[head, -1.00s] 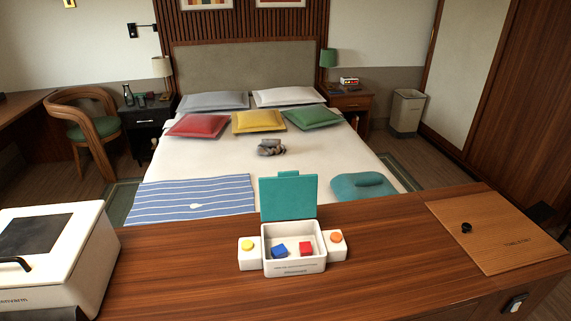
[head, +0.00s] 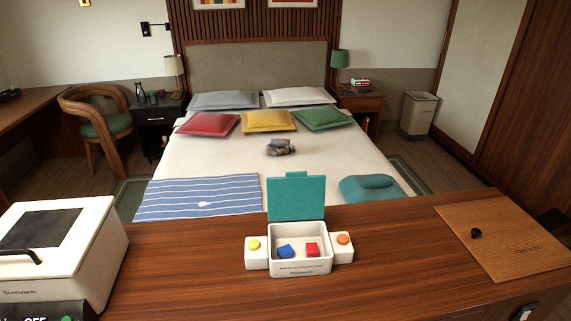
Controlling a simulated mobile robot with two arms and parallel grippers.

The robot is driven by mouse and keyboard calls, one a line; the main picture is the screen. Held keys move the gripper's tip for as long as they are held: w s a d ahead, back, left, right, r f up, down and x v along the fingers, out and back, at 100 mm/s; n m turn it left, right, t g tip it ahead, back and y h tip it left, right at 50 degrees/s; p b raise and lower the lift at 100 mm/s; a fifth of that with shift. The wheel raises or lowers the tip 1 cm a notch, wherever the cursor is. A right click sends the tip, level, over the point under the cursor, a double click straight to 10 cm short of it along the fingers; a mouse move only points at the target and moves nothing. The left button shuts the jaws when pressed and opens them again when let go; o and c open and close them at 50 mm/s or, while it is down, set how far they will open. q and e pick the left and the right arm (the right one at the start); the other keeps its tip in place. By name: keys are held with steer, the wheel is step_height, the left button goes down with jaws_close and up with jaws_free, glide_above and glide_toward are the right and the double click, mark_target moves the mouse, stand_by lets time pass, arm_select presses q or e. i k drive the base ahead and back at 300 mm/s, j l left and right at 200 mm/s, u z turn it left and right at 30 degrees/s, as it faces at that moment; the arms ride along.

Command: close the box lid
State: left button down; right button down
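A white box (head: 300,265) stands on the wooden counter in the head view, near the middle. Its teal lid (head: 296,200) is open and stands upright at the box's back edge. Inside the box lie a blue block (head: 286,251) and a red block (head: 312,249). A white side piece with a yellow button (head: 254,245) is at the box's left, and one with an orange button (head: 344,239) is at its right. Neither of my grippers is in view.
A white appliance (head: 62,250) with a black handle stands at the counter's left. A wooden board (head: 505,240) with a black knob lies at the right. The wooden counter (head: 400,250) is clear around the box. A bed (head: 270,160) stands behind it.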

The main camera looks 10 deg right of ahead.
mark_target(296, 195)
steer(key=l+u, duration=0.2)
steer(key=u, duration=0.25)
steer(key=l+u, duration=0.25)
steer(key=u, duration=0.15)
steer(key=k+l+u, duration=0.1)
steer(key=u, duration=0.35)
steer(key=l, duration=0.1)
